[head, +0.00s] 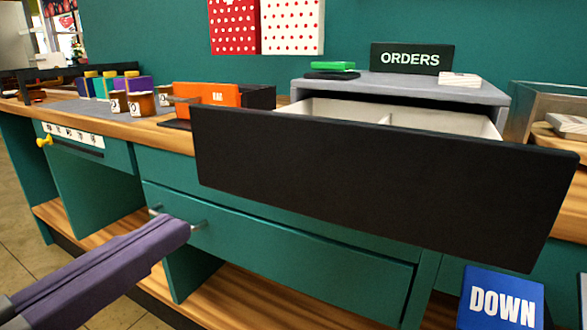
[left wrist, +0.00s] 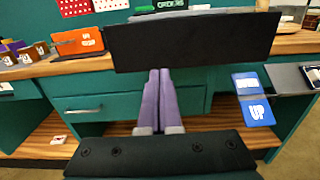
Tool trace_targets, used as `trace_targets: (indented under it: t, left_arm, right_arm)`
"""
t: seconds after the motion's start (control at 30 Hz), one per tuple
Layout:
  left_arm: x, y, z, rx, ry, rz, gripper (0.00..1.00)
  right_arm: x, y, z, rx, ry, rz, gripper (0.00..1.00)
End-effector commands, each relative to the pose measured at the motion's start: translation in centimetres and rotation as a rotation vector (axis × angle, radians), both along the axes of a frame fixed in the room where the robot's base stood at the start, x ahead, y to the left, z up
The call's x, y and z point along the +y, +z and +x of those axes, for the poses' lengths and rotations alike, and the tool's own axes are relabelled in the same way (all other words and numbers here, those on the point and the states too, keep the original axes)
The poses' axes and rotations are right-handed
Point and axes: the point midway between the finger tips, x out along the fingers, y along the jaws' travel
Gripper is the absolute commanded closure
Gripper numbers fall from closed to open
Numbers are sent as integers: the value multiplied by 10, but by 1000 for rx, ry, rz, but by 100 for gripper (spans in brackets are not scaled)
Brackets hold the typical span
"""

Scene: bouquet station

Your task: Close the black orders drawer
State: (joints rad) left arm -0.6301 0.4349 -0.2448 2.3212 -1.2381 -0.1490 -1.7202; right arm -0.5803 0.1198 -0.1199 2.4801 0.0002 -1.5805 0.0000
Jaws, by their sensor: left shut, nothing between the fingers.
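The black orders drawer (head: 380,175) stands pulled out of its grey cabinet (head: 400,86) on the counter. Its pale inside and a divider show behind the wide black front. The black ORDERS sign (head: 411,58) stands on the cabinet top. My left gripper (head: 182,230) is shut and empty, its purple fingers in front of the counter, left of and lower than the drawer front in the head view. In the left wrist view the drawer front (left wrist: 195,40) lies beyond the shut fingertips (left wrist: 159,72), apparently apart from them. My right gripper is not in view.
An orange box (head: 207,95), brown jars (head: 133,103) and several coloured packs stand on the counter left of the drawer. A closed teal drawer (head: 280,240) with a bar handle is below. A blue DOWN panel (head: 500,298) and a blue UP panel (left wrist: 257,111) are low at right.

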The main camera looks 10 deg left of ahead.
Motion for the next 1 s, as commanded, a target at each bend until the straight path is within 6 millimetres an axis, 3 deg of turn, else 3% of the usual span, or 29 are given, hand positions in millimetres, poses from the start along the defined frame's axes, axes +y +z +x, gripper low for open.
trace_targets:
  t: [0.27,0.6,1.0]
  left_arm:
    - [-14,5,48,-4,3,-1,100]
    - [-31,1,98,0,3,-2,100]
    - [-35,0,109,2,2,-3,100]
  right_arm:
    - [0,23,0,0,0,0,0]
    - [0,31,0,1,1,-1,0]
    - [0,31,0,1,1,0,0]
